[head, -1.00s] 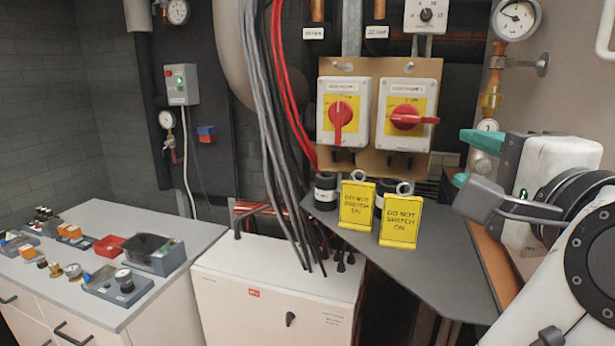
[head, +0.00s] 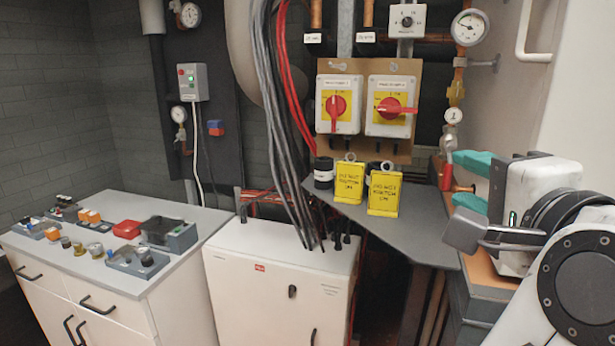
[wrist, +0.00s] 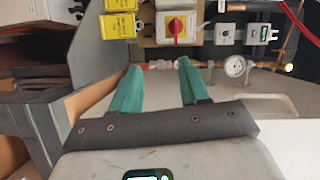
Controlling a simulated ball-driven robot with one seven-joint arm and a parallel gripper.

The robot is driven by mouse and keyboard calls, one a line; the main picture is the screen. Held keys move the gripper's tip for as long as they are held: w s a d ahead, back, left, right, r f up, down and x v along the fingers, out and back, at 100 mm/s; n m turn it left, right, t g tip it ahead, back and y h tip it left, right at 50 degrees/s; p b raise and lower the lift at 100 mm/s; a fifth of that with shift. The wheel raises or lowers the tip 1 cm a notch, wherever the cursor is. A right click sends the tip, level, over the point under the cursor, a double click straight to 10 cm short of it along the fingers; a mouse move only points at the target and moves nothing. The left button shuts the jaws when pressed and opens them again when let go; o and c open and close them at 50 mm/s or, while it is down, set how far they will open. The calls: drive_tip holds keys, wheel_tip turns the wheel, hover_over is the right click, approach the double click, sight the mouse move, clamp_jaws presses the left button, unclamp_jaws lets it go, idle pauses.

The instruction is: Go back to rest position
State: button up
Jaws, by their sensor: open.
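My gripper (head: 457,181) is open and empty at the right of the head view, its two teal fingers pointing left over the right end of the grey shelf (head: 400,232). In the wrist view my gripper (wrist: 158,66) shows both fingers apart with nothing between them. Two yellow "do not switch on" tags (head: 349,182) (head: 384,194) stand on the shelf left of the gripper, apart from it. Behind them are two red-handled switches, the left one (head: 337,106) with its handle upright and the right one (head: 391,107) with its handle level.
A pressure gauge (head: 470,27) and copper pipe are on the wall behind my gripper. A white cabinet (head: 265,290) stands below the shelf. A drawer unit (head: 190,210) with several small parts is at left. Cables (head: 275,130) hang in the middle.

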drive_tip(key=s+d+f+n+g+h, duration=0.1)
drive_tip(key=s+d+f+n+g, duration=0.15)
drive_tip(key=f, duration=0.75)
drive_tip(key=s+d+f+n+g, duration=0.1)
drive_tip(key=d+f+n+g, duration=0.2)
drive_tip(key=f, duration=0.7)
drive_tip(key=s+d+f+n+g+h, duration=0.1)
drive_tip(key=f+n+g, duration=0.25)
drive_tip(key=f, duration=0.65)
drive_tip(key=s+d+f+n+g, duration=0.2)
drive_tip(key=s+f+n+g, duration=0.4)
drive_tip(key=s+f, duration=1.7)
drive_tip(key=shift+s+f+g+y, duration=0.2)
drive_tip(key=shift+s+g+y, duration=0.1)
drive_tip(key=shift+s+g, duration=0.4)
drive_tip(key=shift+s, duration=0.1)
